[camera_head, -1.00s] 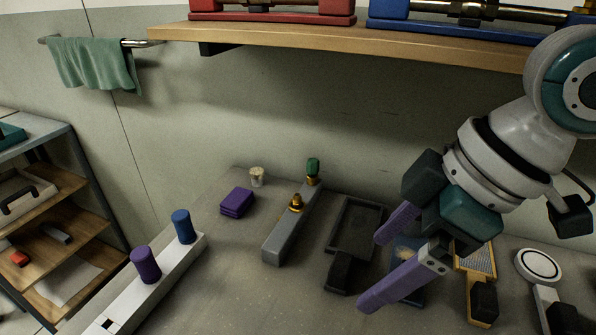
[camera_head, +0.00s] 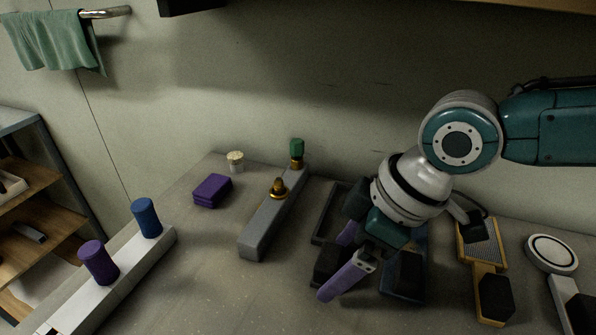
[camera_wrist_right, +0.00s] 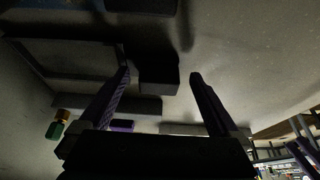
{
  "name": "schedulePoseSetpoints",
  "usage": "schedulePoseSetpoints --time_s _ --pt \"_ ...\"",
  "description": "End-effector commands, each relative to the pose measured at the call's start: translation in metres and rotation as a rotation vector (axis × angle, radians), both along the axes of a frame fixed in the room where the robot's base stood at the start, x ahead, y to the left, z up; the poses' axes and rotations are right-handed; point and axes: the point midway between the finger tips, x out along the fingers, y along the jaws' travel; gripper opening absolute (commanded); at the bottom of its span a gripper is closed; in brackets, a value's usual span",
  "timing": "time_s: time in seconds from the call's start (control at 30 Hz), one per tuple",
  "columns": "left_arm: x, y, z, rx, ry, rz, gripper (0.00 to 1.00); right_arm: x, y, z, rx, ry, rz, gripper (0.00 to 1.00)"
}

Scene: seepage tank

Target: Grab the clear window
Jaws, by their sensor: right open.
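Several framed panels with dark grip blocks lie on the bench; I cannot surely tell which is the clear window. The dark-framed panel (camera_head: 322,222) lies left of my right wrist and is partly covered by it. Its black grip block (camera_head: 328,262) sits at its near end. My right gripper (camera_head: 335,264) is open, with its purple fingers on either side of this block. In the right wrist view the block (camera_wrist_right: 158,74) lies between the two fingertips (camera_wrist_right: 161,76), and the dark frame (camera_wrist_right: 75,62) is at upper left. Contact cannot be seen. My left gripper is out of view.
A blue panel's dark block (camera_head: 404,276) lies close right of the gripper. A yellow-framed mesh (camera_head: 480,240) and a white ring (camera_head: 551,252) are farther right. A grey bar with brass fittings (camera_head: 262,228) and purple blocks (camera_head: 212,190) lie left. The front bench is clear.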

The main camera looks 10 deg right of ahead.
Motion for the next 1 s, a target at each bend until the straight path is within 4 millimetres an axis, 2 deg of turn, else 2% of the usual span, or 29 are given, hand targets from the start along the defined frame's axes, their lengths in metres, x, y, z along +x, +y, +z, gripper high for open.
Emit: schedulePoseSetpoints --time_s 0.23,1.0 --pt "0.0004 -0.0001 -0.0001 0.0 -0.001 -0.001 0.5 0.0007 0.0009 -0.0015 0.001 -0.001 0.0 0.97" --pt "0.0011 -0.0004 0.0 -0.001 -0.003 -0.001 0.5 0.0007 0.0006 -0.0014 0.001 0.0 -0.001 0.11"
